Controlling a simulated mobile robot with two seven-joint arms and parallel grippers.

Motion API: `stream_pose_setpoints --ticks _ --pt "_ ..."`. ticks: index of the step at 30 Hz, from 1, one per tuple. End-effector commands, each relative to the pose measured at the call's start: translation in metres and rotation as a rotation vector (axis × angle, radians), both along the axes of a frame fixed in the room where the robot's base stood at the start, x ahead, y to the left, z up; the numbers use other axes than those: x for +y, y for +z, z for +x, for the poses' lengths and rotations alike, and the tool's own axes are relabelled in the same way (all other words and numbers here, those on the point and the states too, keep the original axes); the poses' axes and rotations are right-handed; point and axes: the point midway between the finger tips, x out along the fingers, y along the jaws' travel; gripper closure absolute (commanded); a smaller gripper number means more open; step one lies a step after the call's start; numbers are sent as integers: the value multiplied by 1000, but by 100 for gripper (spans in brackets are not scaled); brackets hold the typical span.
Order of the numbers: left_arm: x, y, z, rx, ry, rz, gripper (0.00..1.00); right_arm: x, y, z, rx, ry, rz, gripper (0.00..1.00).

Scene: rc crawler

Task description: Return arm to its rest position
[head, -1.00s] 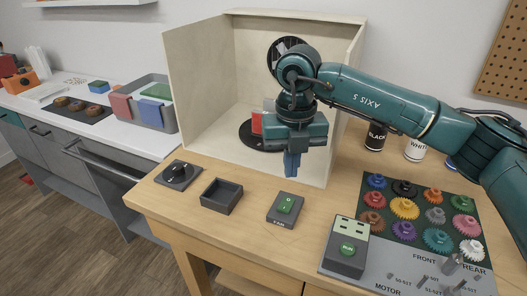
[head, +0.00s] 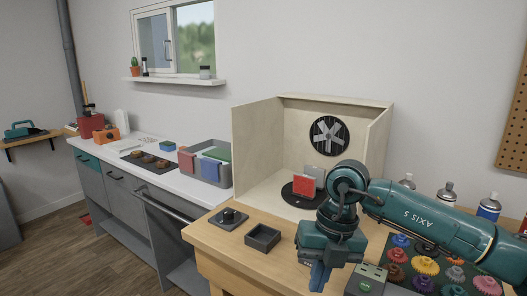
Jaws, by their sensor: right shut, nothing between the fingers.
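My right arm comes in from the right in the head view. Its teal gripper (head: 320,276) points down over the wooden table (head: 228,258), in front of the open booth (head: 262,180). Its blue fingers are together with nothing between them. A red panel (head: 303,186) and a grey one stand on a black round plate (head: 288,195) inside the booth. My left gripper is not in view.
A knob box (head: 229,219) and an empty dark tray (head: 262,237) lie left of the gripper. A green-button box (head: 367,282) and coloured gears (head: 425,264) are to the right, partly behind my arm. Spray cans (head: 488,208) stand behind.

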Motion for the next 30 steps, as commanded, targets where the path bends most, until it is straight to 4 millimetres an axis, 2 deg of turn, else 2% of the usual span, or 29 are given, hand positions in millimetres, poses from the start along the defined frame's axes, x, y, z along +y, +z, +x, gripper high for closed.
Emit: stream_pose_setpoints --ticks 3,7,10,12,15,17,20,23,26,29,30 --pt "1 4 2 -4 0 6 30 43 -15 -28 94 77 211 100" --pt "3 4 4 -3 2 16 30 93 -17 -63 203 132 500 100" --pt "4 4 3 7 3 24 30 131 -4 -91 293 129 782 100" --pt "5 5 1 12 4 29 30 152 13 -105 356 84 1006 100" --pt "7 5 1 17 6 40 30 168 40 -109 423 -55 1316 100" --pt "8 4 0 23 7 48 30 169 54 -104 452 -177 1482 100" --pt "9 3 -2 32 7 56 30 157 64 -84 478 -441 1713 100" --pt "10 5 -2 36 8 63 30 130 53 -60 481 -774 1865 100" --pt "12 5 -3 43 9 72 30 94 19 -41 470 -1152 1924 100" --pt "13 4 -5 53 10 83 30 54 -35 -39 451 -1554 1874 100" --pt "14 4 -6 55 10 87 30 37 -61 -45 444 -1714 1824 100"
